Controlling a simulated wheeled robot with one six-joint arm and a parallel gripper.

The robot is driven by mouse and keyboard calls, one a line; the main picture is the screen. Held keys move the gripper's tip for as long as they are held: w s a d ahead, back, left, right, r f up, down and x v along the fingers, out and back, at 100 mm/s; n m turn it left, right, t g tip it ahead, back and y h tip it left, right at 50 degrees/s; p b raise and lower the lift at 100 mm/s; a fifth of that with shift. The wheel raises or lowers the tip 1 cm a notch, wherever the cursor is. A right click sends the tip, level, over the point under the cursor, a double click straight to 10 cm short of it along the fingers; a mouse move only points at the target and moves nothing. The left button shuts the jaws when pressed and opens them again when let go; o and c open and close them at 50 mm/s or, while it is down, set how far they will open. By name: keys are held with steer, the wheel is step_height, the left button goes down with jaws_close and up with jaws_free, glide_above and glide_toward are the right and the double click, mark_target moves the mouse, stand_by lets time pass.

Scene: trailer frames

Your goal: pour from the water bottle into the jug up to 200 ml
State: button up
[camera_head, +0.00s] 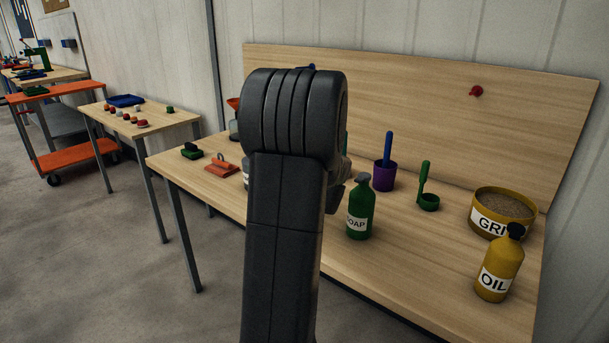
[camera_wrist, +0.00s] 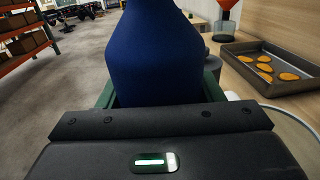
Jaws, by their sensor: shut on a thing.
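In the wrist view, my gripper (camera_wrist: 158,93) is shut on a dark blue bottle (camera_wrist: 153,50), with a green finger on each side of it. The bottle's top is out of the frame, and no label shows.
On the bench (camera_head: 400,250) stand a green SOAP bottle (camera_head: 360,212), purple cup (camera_head: 384,178), green scoop (camera_head: 428,200), GRIT tub (camera_head: 501,226) and yellow OIL bottle (camera_head: 497,272). An orange-red item (camera_head: 221,168) lies left of my arm. A dark tray (camera_wrist: 285,88) holds several orange pieces.

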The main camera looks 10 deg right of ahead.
steer(key=shift+r+m+p, duration=0.25)
steer(key=shift+m+p, duration=0.05)
steer(key=shift+p, duration=0.1)
steer(key=shift+d+r+m+p, duration=0.15)
steer(key=shift+r+m+p, duration=0.05)
steer(key=shift+m+p, duration=0.55)
steer(key=shift+w+d+r+m+t+p, duration=0.1)
steer(key=shift+m+t+p, duration=0.3)
steer(key=shift+m+p, duration=0.55)
steer(key=shift+w+d+m+p, duration=0.1)
steer(key=shift+d+m+p, duration=0.1)
steer(key=shift+m+p, duration=0.6)
steer(key=shift+w+d+m+p, duration=0.15)
steer(key=shift+m+p, duration=0.35)
steer(key=shift+m, duration=0.5)
steer(key=shift+s+a+f+m+t, duration=0.15)
steer(key=shift+f+m+t, duration=0.25)
steer(key=shift+m, duration=0.2)
steer(key=shift+m+p, duration=0.4)
steer(key=shift+s+a+r+m+p, duration=0.15)
steer(key=shift+a+m+p, duration=0.15)
steer(key=shift+m+p, duration=0.5)
steer(key=shift+f+m, duration=0.3)
steer(key=shift+f, duration=0.05)
steer(key=shift+s+a+f+m+t+h+b, duration=0.1)
steer(key=shift+a+f+m+t+h+b, duration=0.1)
steer(key=shift+f+m+b, duration=0.35)
steer(key=shift+a+f+m+t+h+b, duration=0.1)
steer(key=shift+f+m+h+b, duration=0.15)
steer(key=shift+f, duration=0.5)
